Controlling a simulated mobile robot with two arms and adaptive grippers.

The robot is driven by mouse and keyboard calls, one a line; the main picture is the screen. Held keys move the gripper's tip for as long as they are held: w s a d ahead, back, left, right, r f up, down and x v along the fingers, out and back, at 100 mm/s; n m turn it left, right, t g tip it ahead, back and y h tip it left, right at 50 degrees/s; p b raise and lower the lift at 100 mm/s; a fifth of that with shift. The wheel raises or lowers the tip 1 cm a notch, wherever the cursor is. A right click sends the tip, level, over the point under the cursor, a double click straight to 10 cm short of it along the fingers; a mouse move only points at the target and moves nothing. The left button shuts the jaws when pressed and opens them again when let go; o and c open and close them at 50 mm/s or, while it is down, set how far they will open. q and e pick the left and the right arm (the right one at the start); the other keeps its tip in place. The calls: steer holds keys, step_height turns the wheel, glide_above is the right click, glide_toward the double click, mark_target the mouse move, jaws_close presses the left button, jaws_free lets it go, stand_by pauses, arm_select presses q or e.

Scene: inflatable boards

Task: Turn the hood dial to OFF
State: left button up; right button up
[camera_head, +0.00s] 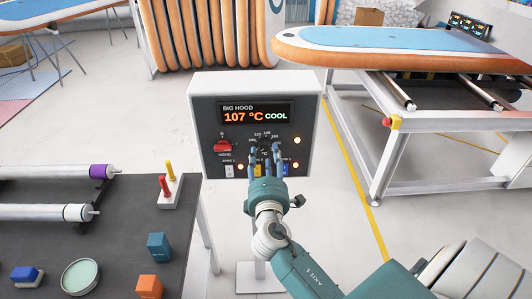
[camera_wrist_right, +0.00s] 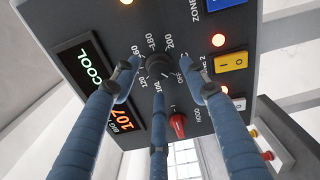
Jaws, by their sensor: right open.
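The big hood's control box (camera_head: 203,135) stands ahead of me, its display (camera_head: 256,115) reading 107 °C and COOL. The round black dial (camera_wrist_right: 158,64) sits in the middle of the panel with number marks and OFF around it. My right gripper (camera_head: 266,153) is open in front of the dial and hides most of it in the head view. In the right wrist view the three blue fingers (camera_wrist_right: 160,82) spread around the dial; I cannot tell whether they touch it. The dial's pointer setting is unclear. My left gripper is not in view.
A red HOOD switch (camera_head: 222,147) sits left of the dial. A yellow zone switch (camera_wrist_right: 230,61) and lit lamps are close by. A dark worktable (camera_head: 120,240) with rollers and small blocks stands at left. A board on a metal frame (camera_head: 440,150) stands at right.

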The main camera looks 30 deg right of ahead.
steer(key=v, duration=0.9)
steer(key=shift+s, duration=0.4)
